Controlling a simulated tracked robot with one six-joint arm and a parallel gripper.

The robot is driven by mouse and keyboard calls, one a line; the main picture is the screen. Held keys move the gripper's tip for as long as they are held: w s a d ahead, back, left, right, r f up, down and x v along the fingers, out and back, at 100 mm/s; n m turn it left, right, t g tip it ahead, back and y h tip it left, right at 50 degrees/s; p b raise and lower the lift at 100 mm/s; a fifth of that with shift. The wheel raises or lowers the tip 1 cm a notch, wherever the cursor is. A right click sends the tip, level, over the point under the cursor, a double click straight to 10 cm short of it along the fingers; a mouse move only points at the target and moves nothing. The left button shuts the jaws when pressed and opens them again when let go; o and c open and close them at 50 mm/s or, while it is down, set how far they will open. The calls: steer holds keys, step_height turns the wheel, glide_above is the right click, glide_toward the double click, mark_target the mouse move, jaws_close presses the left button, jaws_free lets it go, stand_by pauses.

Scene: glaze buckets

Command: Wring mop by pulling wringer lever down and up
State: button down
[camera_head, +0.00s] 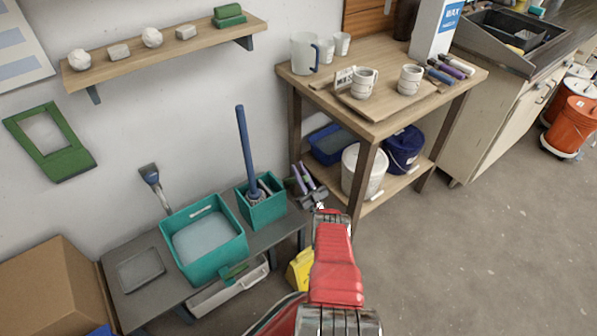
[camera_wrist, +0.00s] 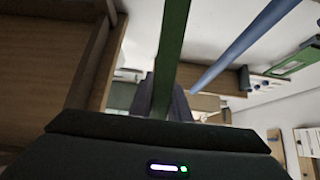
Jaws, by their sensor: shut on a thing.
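My gripper (camera_head: 306,182) is at the end of my red arm, right of the teal box and in front of the wooden table's left leg. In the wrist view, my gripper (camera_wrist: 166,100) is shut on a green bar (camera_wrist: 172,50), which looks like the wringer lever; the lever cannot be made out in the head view. A mop with a blue handle (camera_head: 246,146) stands nearly upright in the teal box (camera_head: 264,210), its grey head partly inside. A blue pole (camera_wrist: 245,42), likely this handle, passes right of the green bar in the wrist view.
A low grey bench (camera_head: 120,290) bears a larger teal basin (camera_head: 205,262). A yellow object (camera_head: 299,271) is partly hidden behind my arm. The wooden table (camera_head: 375,128) holds mugs and tools, with buckets on its lower shelf. Open floor (camera_head: 470,265) lies to the right.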

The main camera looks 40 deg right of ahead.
steer(key=shift+a, duration=0.25)
steer(key=c, duration=2)
jaws_free()
steer(key=shift+c, duration=0.2)
steer(key=o, duration=0.4)
steer(key=shift+d, duration=0.15)
steer(key=shift+r, duration=0.15)
